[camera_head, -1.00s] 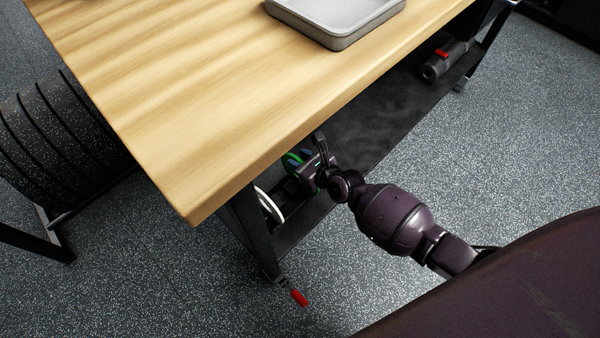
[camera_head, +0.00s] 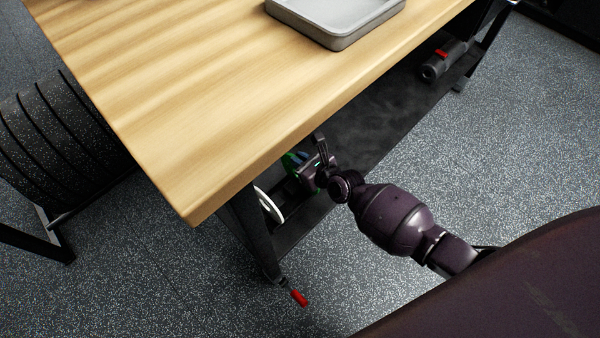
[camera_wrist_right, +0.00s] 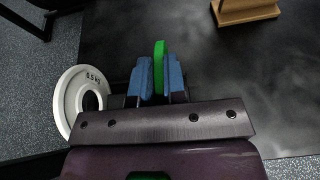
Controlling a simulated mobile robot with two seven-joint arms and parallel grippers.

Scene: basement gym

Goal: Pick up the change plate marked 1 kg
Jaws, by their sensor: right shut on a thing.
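My right gripper (camera_wrist_right: 160,77) is shut on a green change plate (camera_wrist_right: 159,64), held edge-on between its two blue finger pads in the right wrist view. No marking shows on the green plate from this angle. In the head view the green plate (camera_head: 289,160) is partly hidden by the tabletop edge and by my right gripper (camera_head: 304,168), under the table. A white plate (camera_wrist_right: 70,104) marked 0.5 kg stands to the left of the gripper, apart from it. This white plate (camera_head: 270,206) also shows near the table leg in the head view. My left gripper is out of view.
The wooden tabletop (camera_head: 190,120) overhangs my right gripper and carries a grey tray (camera_head: 340,35). A dark shelf (camera_head: 380,125) lies below, with a dark cylinder (camera_head: 440,62) at its far end. A wooden block (camera_wrist_right: 246,10) stands ahead in the wrist view.

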